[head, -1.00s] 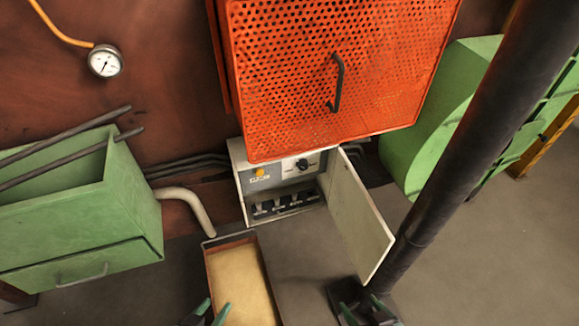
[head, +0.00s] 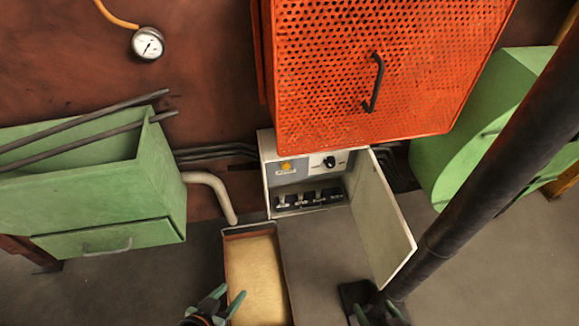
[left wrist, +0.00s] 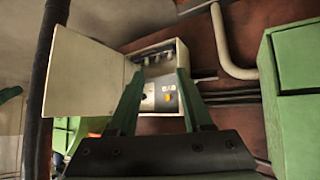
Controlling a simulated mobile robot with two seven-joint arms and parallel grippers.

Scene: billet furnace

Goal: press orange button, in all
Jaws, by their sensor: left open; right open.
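The orange button (head: 286,166) is a small round knob on the grey front panel of an open control box (head: 265,185). It also shows in the left wrist view (left wrist: 168,98), between the fingers, beside the black rotary knob. My left gripper (head: 229,295) is open and empty at the bottom of the head view, apart from the box and nearer to me. In the left wrist view its two green fingers (left wrist: 160,72) point towards the box. My right gripper (head: 376,311) is open at the bottom edge, partly cut off, below the box door.
The box's white door (head: 385,220) stands open on the right. A perforated orange panel (head: 375,70) with a black handle hangs above the box. A sand-filled tray (head: 256,275) lies in front, a green cabinet (head: 100,200) is left, and a dark post (head: 490,170) is right.

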